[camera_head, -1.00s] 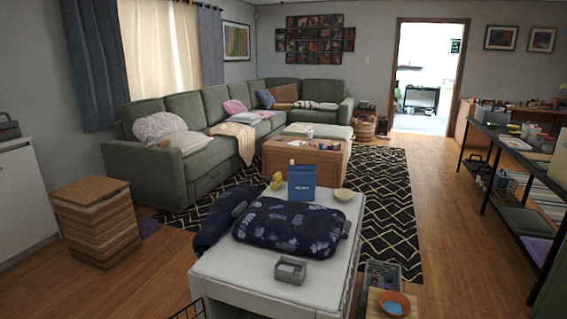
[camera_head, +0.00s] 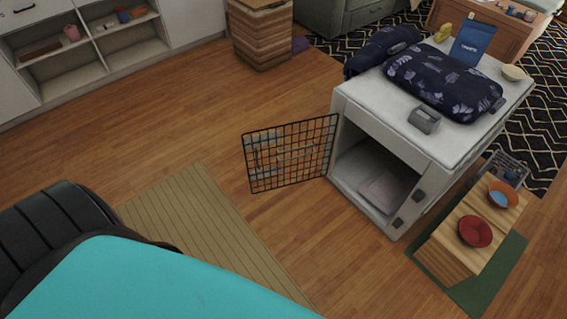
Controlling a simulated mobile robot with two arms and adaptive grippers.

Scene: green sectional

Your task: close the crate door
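The crate (camera_head: 348,119) is a white box with an open front, standing on the wood floor right of centre. Its door (camera_head: 290,153) is a black wire grid, swung wide open to the left and joined at the left edge of the opening. A pale pad (camera_head: 384,190) lies inside the crate. Dark latch blocks show on the right edge of the opening. Neither of my grippers is in view.
A wooden stand (camera_head: 452,240) with a red bowl (camera_head: 475,231) and an orange bowl stands right of the crate on a green mat. Dark cushions (camera_head: 440,82) lie on the crate top. A striped mat (camera_head: 205,228) lies at the front left.

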